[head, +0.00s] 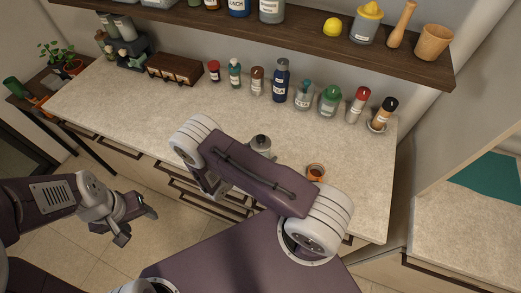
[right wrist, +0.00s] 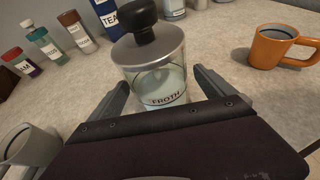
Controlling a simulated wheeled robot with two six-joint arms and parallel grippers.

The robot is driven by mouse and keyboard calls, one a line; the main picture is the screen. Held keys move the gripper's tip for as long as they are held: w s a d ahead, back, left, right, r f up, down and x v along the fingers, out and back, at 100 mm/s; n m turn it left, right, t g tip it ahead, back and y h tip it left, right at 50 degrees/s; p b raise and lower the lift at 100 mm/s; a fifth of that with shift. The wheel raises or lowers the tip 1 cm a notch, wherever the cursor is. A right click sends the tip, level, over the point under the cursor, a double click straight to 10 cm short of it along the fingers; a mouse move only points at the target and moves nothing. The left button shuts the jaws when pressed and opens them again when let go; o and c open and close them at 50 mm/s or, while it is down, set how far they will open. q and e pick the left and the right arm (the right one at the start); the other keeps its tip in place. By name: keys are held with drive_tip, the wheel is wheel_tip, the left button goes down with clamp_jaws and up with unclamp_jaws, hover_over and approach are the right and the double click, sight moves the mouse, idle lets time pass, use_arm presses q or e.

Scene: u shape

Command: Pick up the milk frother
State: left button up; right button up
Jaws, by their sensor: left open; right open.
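The milk frother (right wrist: 160,80) is a glass jar marked FROTH with a metal lid and a black knob. It stands upright on the counter. In the head view only its top (head: 261,142) shows; my right arm hides the rest. My right gripper (right wrist: 165,88) is open, with one finger on each side of the jar's lower part. Whether the fingers touch the glass I cannot tell. In the head view my right arm covers this gripper. My left gripper (head: 138,226) is open and empty, low over the floor in front of the drawers.
An orange mug (right wrist: 282,46) stands to the right of the frother, also seen in the head view (head: 316,172). A pale cup (right wrist: 28,146) is at the left. Several bottles, including a blue one (head: 281,80), line the back under a wooden shelf (head: 300,35).

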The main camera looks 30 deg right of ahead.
sight(260, 147)
drive_tip(key=shift+w+d+f, duration=0.1)
drive_tip(key=shift+d+f, duration=0.05)
drive_tip(key=shift+d, duration=0.05)
drive_tip(key=shift+c, duration=0.5)
clamp_jaws()
wheel_tip(260, 147, up, 4)
drive_tip(key=shift+w+b, duration=0.1)
drive_tip(key=shift+b, duration=0.55)
drive_tip(key=s+d+r+p, duration=0.2)
drive_tip(key=s+r, duration=0.5)
drive_tip(key=s, duration=0.4)
drive_tip(key=shift+s, duration=0.35)
